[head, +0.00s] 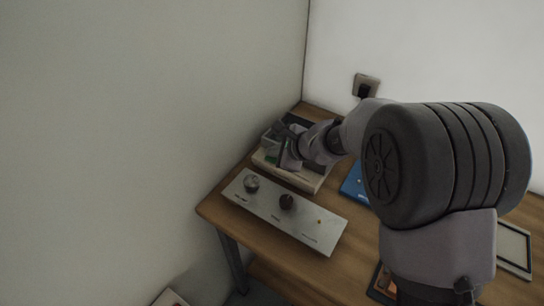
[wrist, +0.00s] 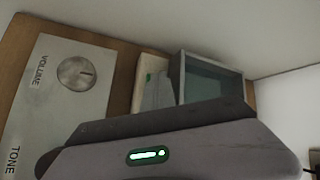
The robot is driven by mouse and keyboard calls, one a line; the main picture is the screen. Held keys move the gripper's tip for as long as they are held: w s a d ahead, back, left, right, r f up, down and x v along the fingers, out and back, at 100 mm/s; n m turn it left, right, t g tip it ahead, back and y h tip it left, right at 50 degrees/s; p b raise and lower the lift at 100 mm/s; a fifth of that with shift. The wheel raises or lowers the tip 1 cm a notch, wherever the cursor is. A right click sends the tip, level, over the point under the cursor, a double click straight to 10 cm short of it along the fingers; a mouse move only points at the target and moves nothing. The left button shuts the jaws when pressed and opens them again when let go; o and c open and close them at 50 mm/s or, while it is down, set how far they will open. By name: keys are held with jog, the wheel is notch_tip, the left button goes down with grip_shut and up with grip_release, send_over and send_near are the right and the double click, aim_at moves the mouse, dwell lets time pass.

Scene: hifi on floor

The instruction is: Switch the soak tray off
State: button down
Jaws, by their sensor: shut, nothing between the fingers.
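The soak tray looks to be the beige unit (head: 307,181) at the back left of the wooden table, behind the silver panel. It has a clear, grey-rimmed tank, which shows in the wrist view (wrist: 212,80). My gripper (head: 281,153) is shut and empty, over the unit beside the green patch. Whether it touches is unclear. My gripper hides much of the unit's top.
A silver panel (head: 310,226) with VOLUME (head: 251,183) and TONE (head: 287,201) knobs lies in front of the unit. A blue item (head: 352,182) lies to the right, partly behind my arm. Walls close the left and back. A socket with a plug (head: 365,87) is on the back wall.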

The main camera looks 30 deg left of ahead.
aim_at(274, 159)
jog(key=shift+r, duration=0.4)
notch_tip(274, 159, up, 6)
jog(key=p, duration=0.5)
